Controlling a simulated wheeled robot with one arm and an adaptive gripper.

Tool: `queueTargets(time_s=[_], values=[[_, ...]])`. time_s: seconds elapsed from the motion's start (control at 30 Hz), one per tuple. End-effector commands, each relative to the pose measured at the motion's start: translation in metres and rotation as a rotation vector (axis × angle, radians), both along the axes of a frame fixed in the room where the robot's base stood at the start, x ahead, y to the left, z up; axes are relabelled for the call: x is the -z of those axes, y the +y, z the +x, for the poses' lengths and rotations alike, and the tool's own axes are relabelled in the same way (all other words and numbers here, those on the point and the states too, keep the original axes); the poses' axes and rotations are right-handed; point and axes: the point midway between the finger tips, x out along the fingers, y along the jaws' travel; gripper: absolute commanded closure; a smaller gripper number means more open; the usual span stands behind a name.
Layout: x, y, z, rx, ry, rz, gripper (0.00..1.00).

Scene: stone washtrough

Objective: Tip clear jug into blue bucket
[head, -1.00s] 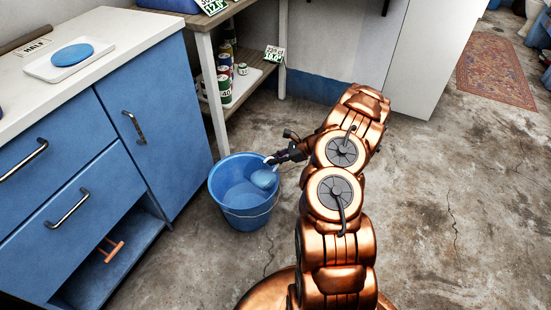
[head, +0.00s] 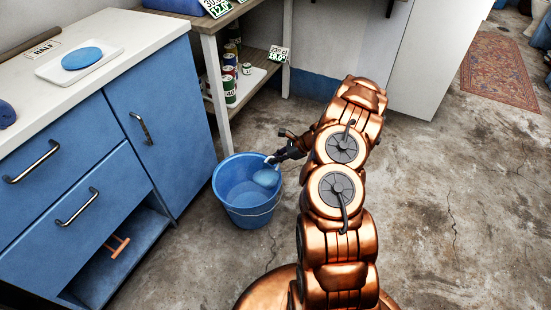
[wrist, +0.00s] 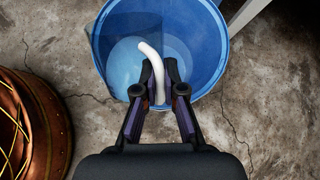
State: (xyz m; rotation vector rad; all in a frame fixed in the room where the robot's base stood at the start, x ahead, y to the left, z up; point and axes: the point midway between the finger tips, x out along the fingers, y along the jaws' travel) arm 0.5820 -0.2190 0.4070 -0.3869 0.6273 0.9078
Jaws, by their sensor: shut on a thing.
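The blue bucket (head: 226,200) stands on the floor beside the blue cabinet, its mouth open upward; it also shows in the wrist view (wrist: 208,35). The clear jug (head: 266,178) looks pale blue against it and is over the right part of the bucket's mouth in the head view. In the wrist view the see-through jug body (wrist: 125,60) and its white curved handle (wrist: 151,55) lie over the bucket's opening. My gripper (wrist: 160,92) is shut on the handle; it also shows in the head view (head: 276,157). Whether liquid is in the jug or bucket I cannot tell.
The blue cabinet (head: 160,120) with a white top stands left of the bucket. A table leg (head: 218,95) rises just behind it, with several cans on the shelf there. The concrete floor (head: 430,200) to the right is clear.

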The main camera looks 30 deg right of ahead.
Motion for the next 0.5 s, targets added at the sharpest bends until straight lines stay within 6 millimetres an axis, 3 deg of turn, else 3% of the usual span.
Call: queueTargets(time_s=[0.5], values=[[-0.0059, 0.0048, 0.0028, -0.005, 0.028, -0.042, 1.0]])
